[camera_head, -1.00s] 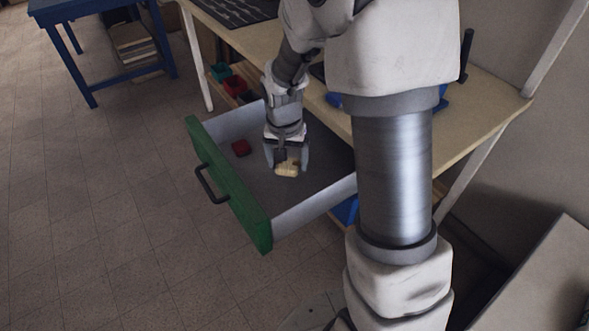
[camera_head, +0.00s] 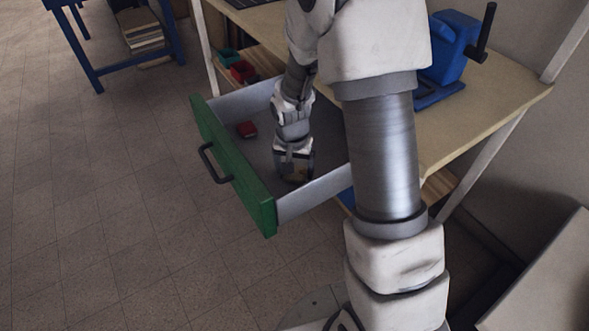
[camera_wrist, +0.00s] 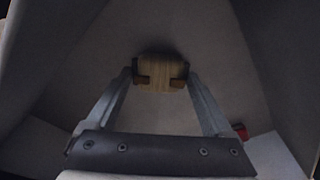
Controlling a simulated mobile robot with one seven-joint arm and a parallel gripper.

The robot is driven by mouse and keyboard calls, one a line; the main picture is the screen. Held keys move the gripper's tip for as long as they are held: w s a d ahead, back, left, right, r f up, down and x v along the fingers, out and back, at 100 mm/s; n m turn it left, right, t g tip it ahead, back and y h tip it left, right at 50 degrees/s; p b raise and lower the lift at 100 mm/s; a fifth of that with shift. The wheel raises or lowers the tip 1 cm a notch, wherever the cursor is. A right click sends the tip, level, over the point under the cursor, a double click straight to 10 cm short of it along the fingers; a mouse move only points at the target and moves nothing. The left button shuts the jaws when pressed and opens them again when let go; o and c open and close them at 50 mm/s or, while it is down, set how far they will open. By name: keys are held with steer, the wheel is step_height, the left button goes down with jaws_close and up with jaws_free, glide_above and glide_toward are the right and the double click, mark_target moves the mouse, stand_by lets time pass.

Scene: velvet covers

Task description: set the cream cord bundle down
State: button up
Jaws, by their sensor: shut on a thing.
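The cream cord bundle (camera_wrist: 160,76) is between the two fingertips of my gripper (camera_wrist: 160,82) in the wrist view. My gripper is shut on it. In the head view my gripper (camera_head: 293,172) points down inside the open drawer (camera_head: 320,188), low near its floor. The bundle is mostly hidden there by the fingers. A dark shadow lies close around the bundle in the wrist view; I cannot tell whether it touches the drawer floor.
A small red block (camera_head: 247,129) lies in the drawer, near the green front (camera_head: 236,168). It also shows at the right in the wrist view (camera_wrist: 240,131). A blue vise (camera_head: 444,60) stands on the wooden bench (camera_head: 480,105). The drawer floor between block and gripper is clear.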

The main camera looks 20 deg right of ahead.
mark_target(293, 178)
steer(key=shift+f, duration=0.2)
steer(key=o, duration=1.2)
steer(key=shift+r, duration=0.1)
steer(key=s+r+n+t+p, duration=0.1)
steer(key=s+r, duration=0.3)
steer(key=r, duration=0.5)
steer(key=s+r+n+p, duration=0.1)
steer(key=s+r+p, duration=0.15)
steer(key=r, duration=0.55)
steer(key=s+r+n+t+p, duration=0.1)
steer(key=s+r, duration=0.3)
steer(key=r, duration=0.5)
steer(key=s+r+n+t, duration=0.2)
steer(key=s+r, duration=0.3)
steer(key=s, duration=0.5)
steer(key=shift+y, duration=0.4)
